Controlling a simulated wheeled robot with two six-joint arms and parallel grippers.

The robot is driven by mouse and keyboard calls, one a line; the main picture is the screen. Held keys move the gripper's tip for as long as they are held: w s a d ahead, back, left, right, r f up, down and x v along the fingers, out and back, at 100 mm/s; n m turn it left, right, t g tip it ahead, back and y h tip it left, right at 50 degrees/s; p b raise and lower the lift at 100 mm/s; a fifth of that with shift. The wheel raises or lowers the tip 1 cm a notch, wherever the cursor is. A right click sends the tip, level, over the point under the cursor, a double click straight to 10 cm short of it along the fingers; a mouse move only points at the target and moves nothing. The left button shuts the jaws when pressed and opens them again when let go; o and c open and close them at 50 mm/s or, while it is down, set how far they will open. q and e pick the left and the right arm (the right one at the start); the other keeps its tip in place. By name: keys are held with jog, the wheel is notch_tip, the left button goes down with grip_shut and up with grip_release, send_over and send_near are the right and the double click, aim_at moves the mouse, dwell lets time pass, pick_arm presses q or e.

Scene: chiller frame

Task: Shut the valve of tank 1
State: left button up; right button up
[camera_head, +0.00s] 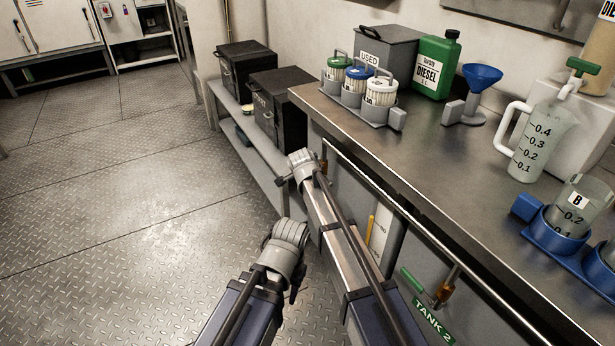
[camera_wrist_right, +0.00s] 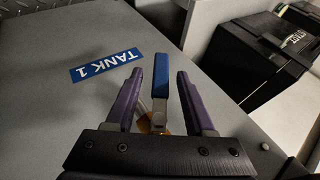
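In the right wrist view, the tank 1 valve's blue lever (camera_wrist_right: 161,75) stands between the two purple fingers of my right gripper (camera_wrist_right: 160,85). The fingers are open, with a gap on each side of the lever. A brass valve body (camera_wrist_right: 147,121) shows partly below it, mostly hidden by the gripper. A blue TANK 1 label (camera_wrist_right: 106,65) is on the grey panel left of the lever. In the head view, my right arm reaches to the bench's far front corner and hides the lever. My left arm ends over the floor; its fingers are too hidden to read.
The steel bench (camera_head: 420,150) holds filters, a green diesel can (camera_head: 437,65), a blue funnel (camera_head: 480,78) and jugs. A TANK 2 label (camera_head: 433,322) with a green lever (camera_head: 411,280) is on the bench front. Black boxes (camera_head: 278,105) sit on a low shelf. Floor at left is clear.

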jog(key=shift+r, duration=0.1)
jog(key=p+v, duration=0.6)
jog(key=v, duration=0.1)
jog(key=shift+s+r, duration=0.2)
jog(key=shift+s, duration=0.05)
